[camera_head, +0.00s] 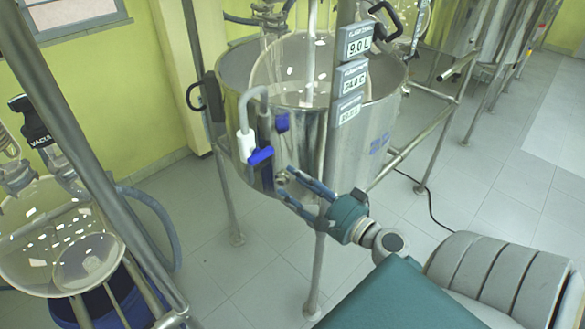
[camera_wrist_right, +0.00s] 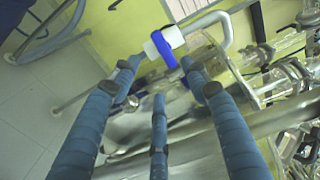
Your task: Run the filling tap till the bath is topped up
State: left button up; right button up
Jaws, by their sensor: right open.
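The bath is a round steel tank (camera_head: 292,125) with a glass vessel (camera_head: 285,70) standing inside it. The filling tap (camera_head: 247,142) has a white body on a bent grey pipe over the rim and a blue lever (camera_head: 261,156) at the tank's front left. The tap also shows in the right wrist view, with its white body (camera_wrist_right: 165,40) and blue lever (camera_wrist_right: 163,52). My right gripper (camera_head: 287,182) is open, its blue fingers reaching toward the tank just below and right of the lever. In the wrist view the lever lies just beyond the fingertips. Contact is unclear. My left gripper is out of view.
Display tags on a post read 9.0 L (camera_head: 358,42) and 24.4 C (camera_head: 350,78); a third is hard to read. A glass flask (camera_head: 55,235) stands at the left with a hose and blue tub (camera_head: 100,305). Steel legs and rails surround the tank. Floor at right is fairly clear.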

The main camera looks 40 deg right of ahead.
aim_at(264, 159)
jog(key=w, duration=0.4)
jog(key=w+p, duration=0.1)
jog(key=w, duration=0.7)
jog(key=shift+a+r, duration=0.1)
jog(key=shift+a, duration=0.2)
jog(key=shift+w, duration=0.1)
jog(key=shift+c, duration=0.3)
jog(key=c, duration=1)
